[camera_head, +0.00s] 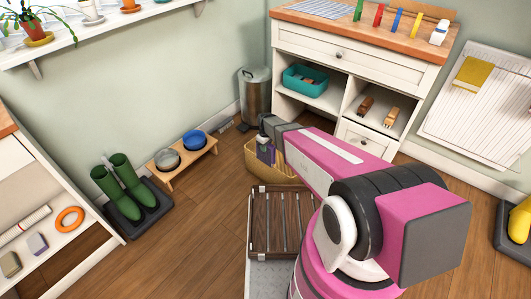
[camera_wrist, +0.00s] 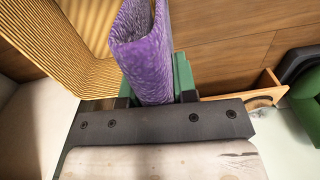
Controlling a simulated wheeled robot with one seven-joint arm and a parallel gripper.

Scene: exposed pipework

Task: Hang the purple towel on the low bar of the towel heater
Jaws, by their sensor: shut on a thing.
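The purple towel (camera_wrist: 147,55) is folded and stands out from between the green fingers of my gripper (camera_wrist: 155,90) in the wrist view. My gripper is shut on it. In the head view my gripper (camera_head: 264,138) is at the far end of my pink arm, and a small part of the purple towel (camera_head: 266,154) shows below it, above or beside a yellow basket (camera_head: 282,174). A white panel with many thin lines (camera_head: 478,115) is on the right wall, with a yellow cloth-like piece (camera_head: 473,75) near its top. It looks like the towel heater; its separate bars are hard to tell.
The ribbed yellow basket (camera_wrist: 62,45) is close to my gripper in the wrist view. A wooden bowl stand (camera_head: 182,158), green boots (camera_head: 124,184), a metal bin (camera_head: 255,95) and a white cabinet (camera_head: 350,70) stand around. Wooden floor is bare before the panel.

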